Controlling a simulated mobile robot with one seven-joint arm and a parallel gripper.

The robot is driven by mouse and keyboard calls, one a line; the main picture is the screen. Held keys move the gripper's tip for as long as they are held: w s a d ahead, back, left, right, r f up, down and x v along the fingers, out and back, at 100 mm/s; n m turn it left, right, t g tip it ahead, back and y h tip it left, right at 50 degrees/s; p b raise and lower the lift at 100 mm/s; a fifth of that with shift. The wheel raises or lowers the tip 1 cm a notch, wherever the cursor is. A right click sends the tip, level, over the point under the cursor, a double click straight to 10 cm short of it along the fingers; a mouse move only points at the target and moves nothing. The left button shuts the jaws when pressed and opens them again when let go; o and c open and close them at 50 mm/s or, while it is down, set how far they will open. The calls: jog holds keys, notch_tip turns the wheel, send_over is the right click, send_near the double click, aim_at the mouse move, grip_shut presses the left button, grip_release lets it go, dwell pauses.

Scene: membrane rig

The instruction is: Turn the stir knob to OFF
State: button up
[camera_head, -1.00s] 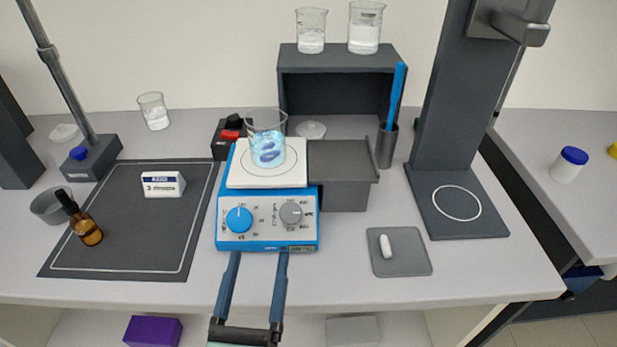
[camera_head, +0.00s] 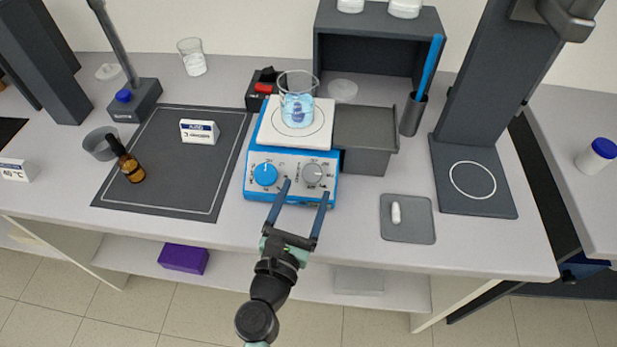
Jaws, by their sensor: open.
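The blue and white stirrer (camera_head: 249,197) has two knobs on its front panel. The left knob (camera_head: 265,174) is blue, with a white mark pointing roughly up. The right knob (camera_head: 312,173) is grey; its pointer is too small to read. The panel lettering is too small to tell which knob is stir. My gripper (camera_head: 306,189) is open and empty at the lower right of the panel. Its fingertips lie left and right of the grey knob and slightly below it in the picture. I cannot tell whether they touch the panel. A beaker (camera_head: 298,101) of blue liquid stands on the top plate (camera_head: 269,139).
A grey box (camera_head: 367,160) stands close right of the stirrer. A grey mat with a white capsule-shaped piece (camera_head: 396,212) lies at the front right. A dark mat (camera_head: 165,201) with a brown bottle (camera_head: 133,170) is at left. The bench front before the stirrer is clear.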

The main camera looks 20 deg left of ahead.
aim_at(310, 182)
jog(key=shift+w+a, duration=0.2)
jog(key=shift+w, duration=1.5)
grip_shut()
